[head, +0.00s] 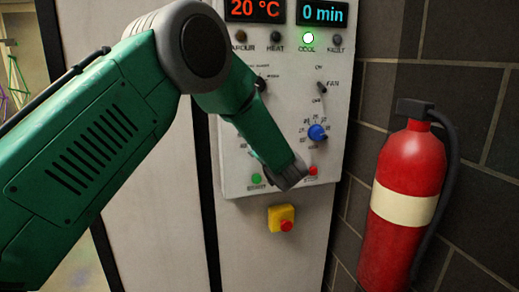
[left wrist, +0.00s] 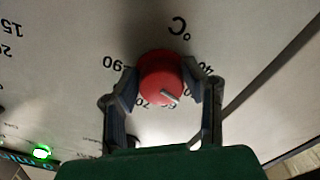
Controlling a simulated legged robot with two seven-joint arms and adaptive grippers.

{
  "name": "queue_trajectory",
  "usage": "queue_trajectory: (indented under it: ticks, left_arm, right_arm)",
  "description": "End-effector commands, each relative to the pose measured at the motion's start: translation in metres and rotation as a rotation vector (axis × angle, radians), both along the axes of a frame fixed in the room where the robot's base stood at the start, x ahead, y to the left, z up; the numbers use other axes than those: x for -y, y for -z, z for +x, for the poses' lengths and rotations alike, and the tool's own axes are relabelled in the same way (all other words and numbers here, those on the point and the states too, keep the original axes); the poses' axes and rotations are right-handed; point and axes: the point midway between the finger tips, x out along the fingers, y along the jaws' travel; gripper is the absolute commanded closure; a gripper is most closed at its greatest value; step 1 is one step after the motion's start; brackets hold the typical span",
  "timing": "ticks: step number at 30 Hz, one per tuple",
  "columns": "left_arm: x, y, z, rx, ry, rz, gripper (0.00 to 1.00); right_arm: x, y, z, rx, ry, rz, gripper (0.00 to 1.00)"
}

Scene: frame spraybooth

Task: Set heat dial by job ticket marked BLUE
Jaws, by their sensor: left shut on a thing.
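The red heat dial (left wrist: 160,72) shows in the left wrist view, on a white panel with a °C scale around it. My left gripper (left wrist: 161,80) is shut on it, one finger on each side. The dial's white pointer slants to the lower right of the picture, just past the 60 mark; the mark beyond is hidden by a finger. The 90 is at left, the 40 at right. In the head view my left arm covers the dial and the fingers. No job ticket is in view. My right gripper is not in view.
The panel (head: 338,80) has displays reading 20 °C (head: 256,10) and 0 min (head: 323,14), a lit green COOL lamp (head: 308,38), a FAN switch (head: 321,88) and a blue dial (head: 317,132). A yellow-based red button (head: 282,219) is below. A fire extinguisher (head: 405,205) stands right.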

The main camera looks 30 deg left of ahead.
Motion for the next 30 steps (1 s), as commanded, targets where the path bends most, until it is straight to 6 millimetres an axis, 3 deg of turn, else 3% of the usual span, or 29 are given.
queue_trajectory:
  ticks: [19,20,21,30]
  left_arm:
    - [0.0009,0.0062,-0.0021,0.035,-0.002,-0.045,0.91]
    - [0.0008,0.0063,-0.0021,0.035,-0.002,-0.045,0.59]
    - [0.0007,0.0061,-0.0020,0.035,-0.002,-0.045,0.45]
    - [-0.0024,0.0058,0.0013,0.038,-0.002,-0.045,0.43]
  right_arm:
    - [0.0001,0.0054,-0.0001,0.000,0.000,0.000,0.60]
    - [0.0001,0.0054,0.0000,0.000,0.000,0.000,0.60]
    - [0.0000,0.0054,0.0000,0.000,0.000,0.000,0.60]
    - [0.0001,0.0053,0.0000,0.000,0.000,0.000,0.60]
